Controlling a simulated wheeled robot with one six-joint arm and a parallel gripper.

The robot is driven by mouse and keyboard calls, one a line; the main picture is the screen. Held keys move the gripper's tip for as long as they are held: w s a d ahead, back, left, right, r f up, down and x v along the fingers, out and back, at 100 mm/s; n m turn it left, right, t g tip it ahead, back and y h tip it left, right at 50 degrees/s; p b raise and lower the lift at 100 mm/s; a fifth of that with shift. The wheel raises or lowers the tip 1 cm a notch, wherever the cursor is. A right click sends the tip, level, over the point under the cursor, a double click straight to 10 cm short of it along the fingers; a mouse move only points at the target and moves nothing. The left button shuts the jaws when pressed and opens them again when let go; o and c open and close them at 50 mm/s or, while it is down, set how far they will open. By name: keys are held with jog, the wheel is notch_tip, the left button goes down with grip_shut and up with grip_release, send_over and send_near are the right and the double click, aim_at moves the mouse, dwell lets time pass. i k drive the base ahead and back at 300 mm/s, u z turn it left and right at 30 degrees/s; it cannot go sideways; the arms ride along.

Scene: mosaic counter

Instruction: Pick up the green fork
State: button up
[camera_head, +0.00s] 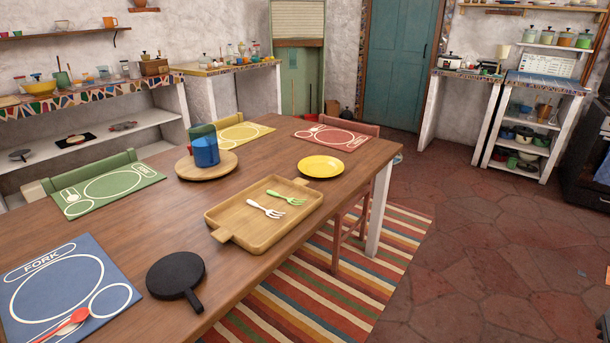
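The green fork (286,197) lies in a wooden tray (236,222) on the table, towards its front edge. A white fork (264,208) lies in the same tray, just to the left of the green one and apart from it. The green fork is in plain sight with nothing over it. My gripper is not in view.
The wooden table (140,231) also holds a yellow plate (321,166), a black round pan (174,273), blue and green cups (205,150) on a round board, a red spoon (68,324) and several placemats. Open tiled floor (480,250) lies to the right.

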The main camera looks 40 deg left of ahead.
aim_at(269, 193)
jog(key=u, duration=0.9)
jog(key=i, duration=1.3)
jog(key=u, duration=0.85)
jog(key=i, duration=0.5)
jog(key=u, duration=0.15)
